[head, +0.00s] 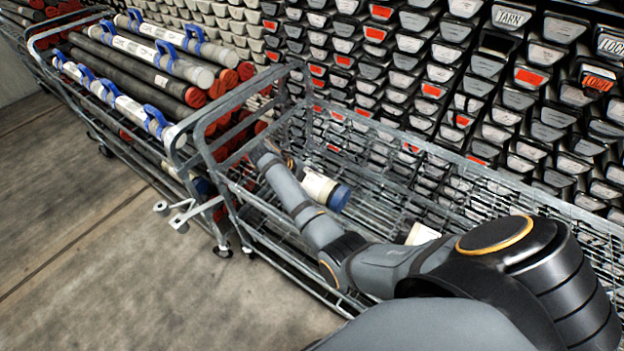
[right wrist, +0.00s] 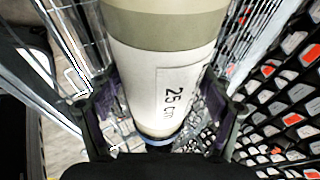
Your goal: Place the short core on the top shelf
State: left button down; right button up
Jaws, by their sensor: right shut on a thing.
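The short core (head: 318,187) is a white and beige cylinder with a blue end cap, inside the wire cart (head: 213,165). In the right wrist view the core (right wrist: 165,75) fills the middle and carries a "25 cm" label. My right gripper (right wrist: 160,105) is shut on it, with a dark finger on each side. Whether the core touches a shelf cannot be told. My left gripper is in neither view.
A second cart (head: 45,38) on the left holds several long dark and white cores with blue handles. A wall of stacked core trays (head: 450,75) stands behind the carts. A small white item (head: 421,234) lies in the wire cart. The concrete floor (head: 100,260) is clear at front left.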

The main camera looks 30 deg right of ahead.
jog(key=o, duration=1.6)
jog(key=shift+w, duration=0.1)
jog(key=shift+o, duration=0.8)
jog(key=shift+d, duration=0.1)
jog(key=shift+r, duration=0.1)
jog(key=shift+a+r, duration=0.2)
jog(key=shift+a, duration=0.05)
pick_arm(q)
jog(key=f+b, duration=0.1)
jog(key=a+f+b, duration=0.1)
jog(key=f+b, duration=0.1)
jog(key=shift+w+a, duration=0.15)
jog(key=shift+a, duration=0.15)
pick_arm(e)
jog(key=v, duration=1.1)
jog(key=shift+r, duration=0.2)
